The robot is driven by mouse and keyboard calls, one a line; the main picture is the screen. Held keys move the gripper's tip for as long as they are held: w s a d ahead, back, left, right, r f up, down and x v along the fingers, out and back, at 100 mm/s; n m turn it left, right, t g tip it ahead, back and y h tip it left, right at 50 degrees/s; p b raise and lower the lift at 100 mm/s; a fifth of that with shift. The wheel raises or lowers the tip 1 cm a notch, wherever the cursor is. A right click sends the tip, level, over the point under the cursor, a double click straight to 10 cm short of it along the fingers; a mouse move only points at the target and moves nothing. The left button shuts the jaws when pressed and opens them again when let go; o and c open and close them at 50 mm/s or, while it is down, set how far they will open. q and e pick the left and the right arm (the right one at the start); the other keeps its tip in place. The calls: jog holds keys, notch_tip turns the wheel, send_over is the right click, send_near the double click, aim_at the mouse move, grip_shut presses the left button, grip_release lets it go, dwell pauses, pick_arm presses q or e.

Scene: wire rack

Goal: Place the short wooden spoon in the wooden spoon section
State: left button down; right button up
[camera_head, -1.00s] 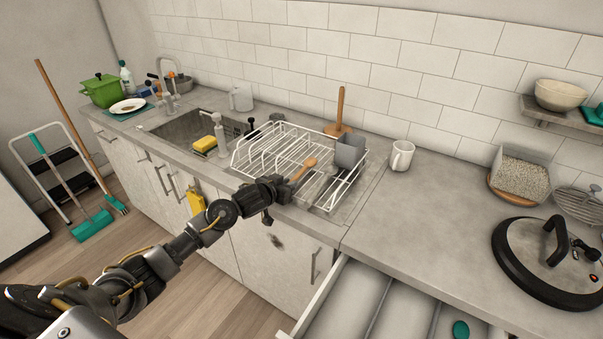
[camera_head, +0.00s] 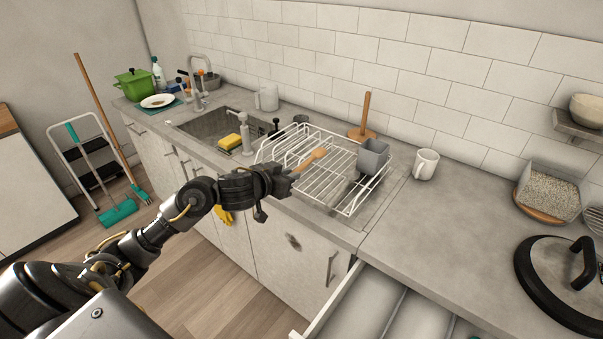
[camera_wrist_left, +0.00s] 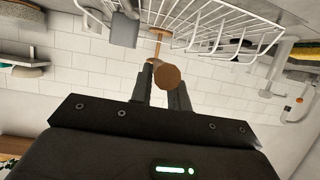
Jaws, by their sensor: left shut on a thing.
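The short wooden spoon (camera_head: 313,158) is held over the front part of the white wire dish rack (camera_head: 348,196). My left gripper (camera_head: 290,178) is shut on it. One light brown end of the spoon points up and right, clear of the jaws. In the left wrist view, a round brown end of the spoon (camera_wrist_left: 170,76) shows between the fingers of the left gripper (camera_wrist_left: 164,92). An open drawer (camera_head: 372,305) with long pale compartments is at the bottom; only part of it shows, and no section label is visible. My right gripper is out of view.
A grey cup (camera_head: 373,158) sits at the rack's right end, with a white mug (camera_head: 425,164) beside the rack. A wooden upright holder (camera_head: 365,112) stands behind it. The sink (camera_head: 212,124) is left; a black-rimmed lid (camera_head: 560,262) lies right. The counter between is clear.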

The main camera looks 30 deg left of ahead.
pick_arm(q)
jog(key=shift+p+v, duration=0.3)
jog(key=shift+v, duration=1.95)
